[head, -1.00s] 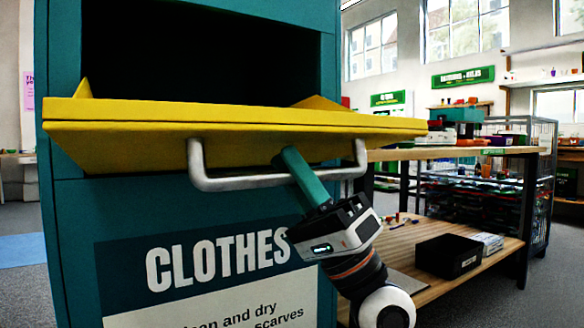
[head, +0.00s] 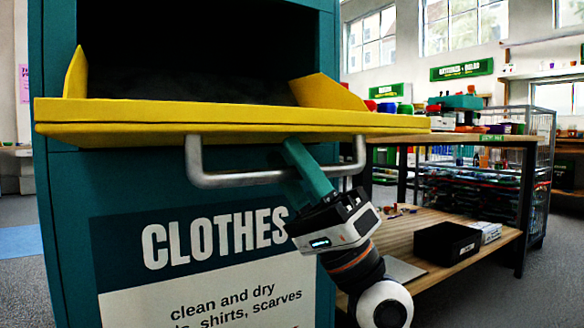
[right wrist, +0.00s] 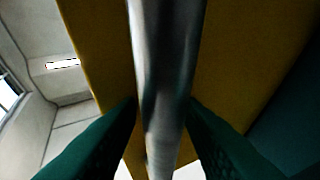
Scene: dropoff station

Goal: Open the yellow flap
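The yellow flap (head: 230,115) juts out from the opening of a teal clothes bin (head: 62,215), close to level, with its side pieces standing up. The dark opening (head: 200,50) shows behind it. A grey metal handle (head: 235,180) hangs below the flap. My right gripper (head: 288,148) reaches up from the lower right to the right part of the handle. In the right wrist view, the handle bar (right wrist: 165,80) lies between its two dark green fingers, which press against both sides. The flap (right wrist: 245,60) shows behind the bar. My left gripper is not in view.
To the right of the bin stands a wooden table (head: 400,238) with a black box (head: 447,243) on its lower shelf. A wire cage (head: 535,170) stands beyond. Grey floor shows at the far left and right.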

